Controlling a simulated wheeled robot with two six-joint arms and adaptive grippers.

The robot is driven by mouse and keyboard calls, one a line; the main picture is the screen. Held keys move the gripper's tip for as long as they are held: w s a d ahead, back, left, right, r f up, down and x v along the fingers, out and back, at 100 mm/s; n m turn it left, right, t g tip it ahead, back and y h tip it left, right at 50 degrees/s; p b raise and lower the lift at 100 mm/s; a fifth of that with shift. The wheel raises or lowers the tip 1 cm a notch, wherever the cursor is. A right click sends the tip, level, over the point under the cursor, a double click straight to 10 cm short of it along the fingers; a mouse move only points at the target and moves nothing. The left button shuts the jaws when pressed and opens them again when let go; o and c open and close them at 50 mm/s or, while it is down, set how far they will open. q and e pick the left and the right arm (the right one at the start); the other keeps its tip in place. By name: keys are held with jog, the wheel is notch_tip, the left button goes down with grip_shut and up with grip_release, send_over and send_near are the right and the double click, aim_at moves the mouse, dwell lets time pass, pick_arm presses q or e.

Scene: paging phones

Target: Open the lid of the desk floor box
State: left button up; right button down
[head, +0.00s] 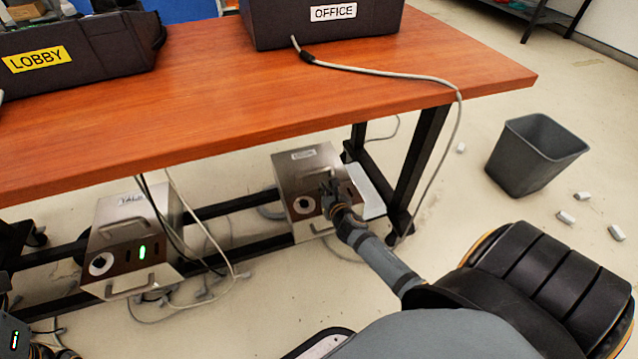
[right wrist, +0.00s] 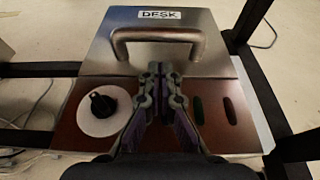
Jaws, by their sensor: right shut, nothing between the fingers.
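The desk floor box (head: 290,170) sits under the table in the head view, and its label reads DESK in the right wrist view (right wrist: 195,68). Its steel lid looks shut, with a bent handle (right wrist: 118,38) across it. The brown front panel has a black knob on a white disc (right wrist: 98,122) and two dark slots, with no light showing. My right gripper (head: 328,186) is shut and empty over the box.
A similar floor box (head: 118,216) with a green light stands to the left. The wooden table (head: 250,105) overhangs both, carrying LOBBY (head: 110,50) and OFFICE (head: 370,25) cases. A table leg (head: 420,160) and hanging cable stand right of the desk box. A grey bin (head: 530,165) is farther right.

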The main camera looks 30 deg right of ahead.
aim_at(319, 181)
jog(key=b+x, duration=0.1)
jog(key=x, duration=0.3)
jog(key=shift+w+f+b, duration=0.1)
jog(key=shift+f+b, duration=0.05)
jog(key=shift+b, duration=0.2)
jog(key=shift+w+d, duration=0.1)
jog(key=shift+w, duration=0.3)
